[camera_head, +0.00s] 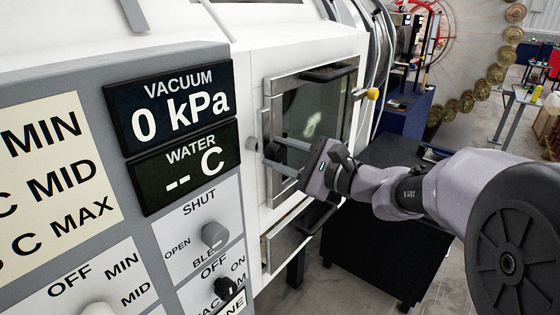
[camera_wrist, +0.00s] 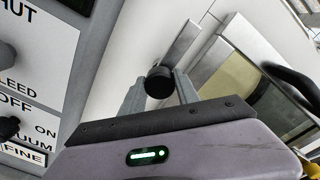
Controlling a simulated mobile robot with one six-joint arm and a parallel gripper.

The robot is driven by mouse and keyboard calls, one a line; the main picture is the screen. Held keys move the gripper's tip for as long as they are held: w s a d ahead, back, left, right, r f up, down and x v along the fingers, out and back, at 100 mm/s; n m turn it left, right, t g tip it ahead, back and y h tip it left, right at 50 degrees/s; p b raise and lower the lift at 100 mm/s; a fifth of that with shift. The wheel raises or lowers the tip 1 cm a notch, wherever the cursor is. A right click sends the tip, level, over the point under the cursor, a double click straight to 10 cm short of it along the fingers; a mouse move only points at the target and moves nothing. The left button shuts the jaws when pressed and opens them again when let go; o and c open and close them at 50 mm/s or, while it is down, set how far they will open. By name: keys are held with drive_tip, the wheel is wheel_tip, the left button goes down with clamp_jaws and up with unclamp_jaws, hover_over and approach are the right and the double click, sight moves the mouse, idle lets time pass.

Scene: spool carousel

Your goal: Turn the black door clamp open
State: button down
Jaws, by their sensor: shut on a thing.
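The black door clamp (camera_wrist: 158,84) shows in the wrist view as a round black knob between the two finger ends. A flat metal strip (camera_wrist: 182,43) lies on the white wall just beyond it. My gripper (camera_wrist: 160,92) is shut on the clamp, one finger on each side. In the head view my gripper (camera_head: 277,155) reaches from the right to the left edge of the metal-framed chamber door (camera_head: 310,112); there the clamp is small and partly covered by the fingers. The door lies flush in its frame and looks shut.
A black bar handle (camera_head: 328,73) runs along the door's top, and another dark handle (camera_head: 318,218) is below. The control panel (camera_head: 215,238) with knobs is on the left; its display reads 0 kPa. A yellow knob (camera_head: 373,94) sticks out right of the door. A dark cabinet (camera_head: 375,250) stands below my arm.

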idle(0.4)
drive_tip(key=c, duration=0.9)
unclamp_jaws()
drive_tip(key=p+v, duration=0.1)
drive_tip(key=v, duration=1.6)
drive_tip(key=shift+d, duration=0.2)
drive_tip(key=shift+s, duration=0.15)
